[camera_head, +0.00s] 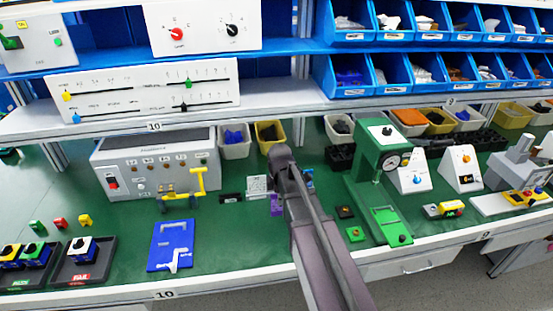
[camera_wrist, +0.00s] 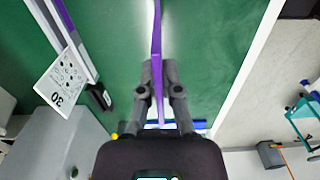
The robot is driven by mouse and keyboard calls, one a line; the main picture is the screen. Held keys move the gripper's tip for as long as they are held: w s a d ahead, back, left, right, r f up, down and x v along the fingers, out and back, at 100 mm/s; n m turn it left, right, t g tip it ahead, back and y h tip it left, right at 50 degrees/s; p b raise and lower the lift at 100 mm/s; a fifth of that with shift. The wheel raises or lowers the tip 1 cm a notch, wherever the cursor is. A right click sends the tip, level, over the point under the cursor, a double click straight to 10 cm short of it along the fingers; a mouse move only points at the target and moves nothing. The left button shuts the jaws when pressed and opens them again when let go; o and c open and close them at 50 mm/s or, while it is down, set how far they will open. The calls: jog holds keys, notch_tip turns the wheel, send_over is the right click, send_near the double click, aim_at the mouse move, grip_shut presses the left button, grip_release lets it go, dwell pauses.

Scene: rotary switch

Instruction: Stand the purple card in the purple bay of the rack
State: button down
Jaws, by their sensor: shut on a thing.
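The purple card (camera_wrist: 156,45) shows nearly edge-on as a thin upright strip in the wrist view. My gripper (camera_wrist: 157,72) is shut on it, with a finger on each side. A pale structure with a purple strip (camera_wrist: 66,20) runs along the upper left of the wrist view, apart from the card; it may be part of the rack, but its bays cannot be made out. In the head view my arm hides most of this spot. A small purple patch (camera_head: 277,204) shows just left of the arm; I cannot tell whether it is card or rack.
A white dotted plate (camera_wrist: 62,80) and a small black block (camera_wrist: 100,96) lie beside the pale structure. A grey instrument box (camera_head: 155,165) stands behind left, a blue panel (camera_head: 171,246) lies front left, and a green press (camera_head: 380,185) stands right. Green bench is bare around the card.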

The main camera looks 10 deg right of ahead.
jog(key=shift+a, duration=0.2)
jog(key=w+d+r+p, duration=0.1)
jog(key=w+r+p, duration=0.1)
jog(key=w, duration=0.6)
jog(key=w+d+r+p, duration=0.2)
jog(key=w, duration=0.5)
jog(key=shift+w+d+r+p, duration=0.2)
jog(key=shift+w+r+p, duration=0.1)
jog(key=shift+w, duration=0.05)
jog(key=shift+f, duration=0.15)
jog(key=shift+f+b, duration=2.75)
jog(key=shift+b, duration=0.15)
jog(key=shift+a+f+b, duration=0.1)
jog(key=shift+f+b, duration=1.8)
jog(key=c, duration=0.7)
grip_release()
